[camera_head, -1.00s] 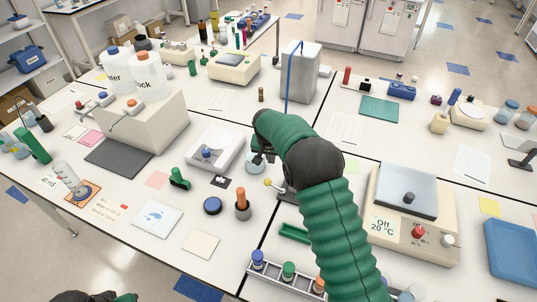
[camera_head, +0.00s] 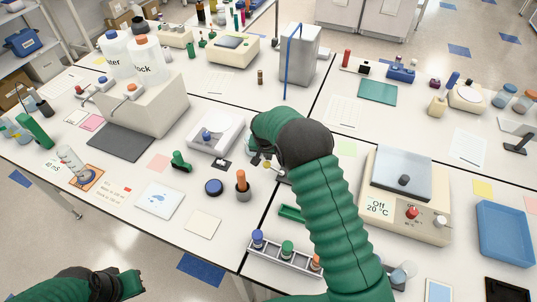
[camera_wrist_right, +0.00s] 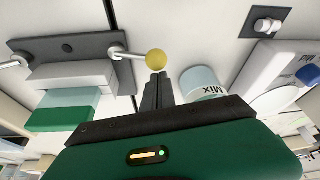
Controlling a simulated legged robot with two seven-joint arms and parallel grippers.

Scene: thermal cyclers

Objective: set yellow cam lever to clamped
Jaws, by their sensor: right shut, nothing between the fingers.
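The yellow ball knob of the cam lever (camera_wrist_right: 156,59) sits on a short metal rod at the right end of a dark mounting plate (camera_wrist_right: 70,46) in the right wrist view. The knob also shows small in the head view (camera_head: 267,164), by the right hand. My right gripper (camera_wrist_right: 157,80) is shut and empty, its fingertips right beside the knob; I cannot tell whether they touch. In the head view the right gripper (camera_head: 257,158) is partly hidden by its arm. My left gripper (camera_head: 131,284) is at the lower left, away from the lever; its jaws are unclear.
A beaker labelled Mix (camera_wrist_right: 203,83) stands close to the right of my fingers. A second lever with a whitish knob (camera_wrist_right: 14,62) is at the plate's other end. A green block (camera_wrist_right: 62,114) is near it.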

